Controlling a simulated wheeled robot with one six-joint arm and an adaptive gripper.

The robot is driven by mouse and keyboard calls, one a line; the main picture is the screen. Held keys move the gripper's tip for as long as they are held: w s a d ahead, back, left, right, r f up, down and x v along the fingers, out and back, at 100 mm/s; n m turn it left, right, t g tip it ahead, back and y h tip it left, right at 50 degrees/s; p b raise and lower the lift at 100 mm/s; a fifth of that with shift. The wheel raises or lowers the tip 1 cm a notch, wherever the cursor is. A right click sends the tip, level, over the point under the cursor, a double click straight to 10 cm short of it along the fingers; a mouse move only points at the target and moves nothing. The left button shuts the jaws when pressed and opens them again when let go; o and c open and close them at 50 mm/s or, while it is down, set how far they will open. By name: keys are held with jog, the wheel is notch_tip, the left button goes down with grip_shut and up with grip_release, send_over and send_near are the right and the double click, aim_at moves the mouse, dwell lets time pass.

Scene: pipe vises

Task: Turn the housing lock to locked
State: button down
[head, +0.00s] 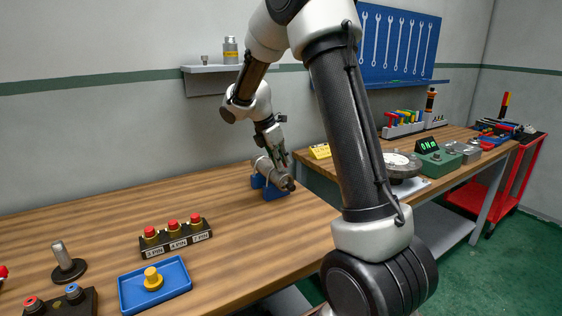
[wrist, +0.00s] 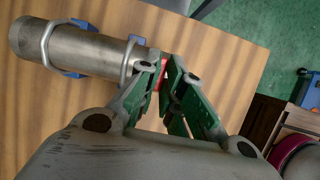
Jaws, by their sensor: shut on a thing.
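The housing is a grey metal cylinder (head: 272,174) lying in a blue cradle (head: 274,195) near the far right edge of the wooden workbench. In the wrist view the cylinder (wrist: 82,48) runs from the upper left toward my fingers, with two metal straps around it. A small red part, seemingly the housing lock (wrist: 163,74), shows at its right end between my fingertips. My gripper (head: 281,161) points down at the cylinder's end, and in the wrist view (wrist: 164,66) its green-sided fingers are closed around the red part. The fingers hide most of it, so its turned position cannot be told.
Left on the bench are a rack (head: 176,236) of red-capped fittings, a blue tray (head: 155,287) with a brass part, and a metal post (head: 66,262). A second bench (head: 439,182) with devices stands right, and a red cart (head: 513,180) beyond. The bench's middle is clear.

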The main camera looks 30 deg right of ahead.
jog(key=shift+m, duration=0.3)
jog(key=m, duration=0.1)
jog(key=m+g, duration=0.1)
jog(key=m, duration=0.1)
jog(key=m+g, duration=0.1)
jog(key=shift+w+d+m, duration=0.1)
jog(key=shift+w+m, duration=0.15)
jog(key=shift+m, duration=0.05)
jog(key=m, duration=0.2)
jog(key=m+g+y, duration=0.1)
jog(key=m, duration=0.2)
jog(key=shift+w+d+g+y, duration=0.1)
jog(key=shift+w+g+y, duration=0.05)
jog(key=shift+g+y, duration=0.15)
jog(key=m+y, duration=0.1)
jog(key=m, duration=0.3)
jog(key=shift+d+g, duration=0.1)
jog(key=shift+g, duration=0.3)
jog(key=shift+d+m+y, duration=0.1)
jog(key=shift+m+y, duration=0.7)
jog(key=shift+m, duration=1)
jog(key=c, duration=1.6)
grip_release()
jog(key=shift+o, duration=0.2)
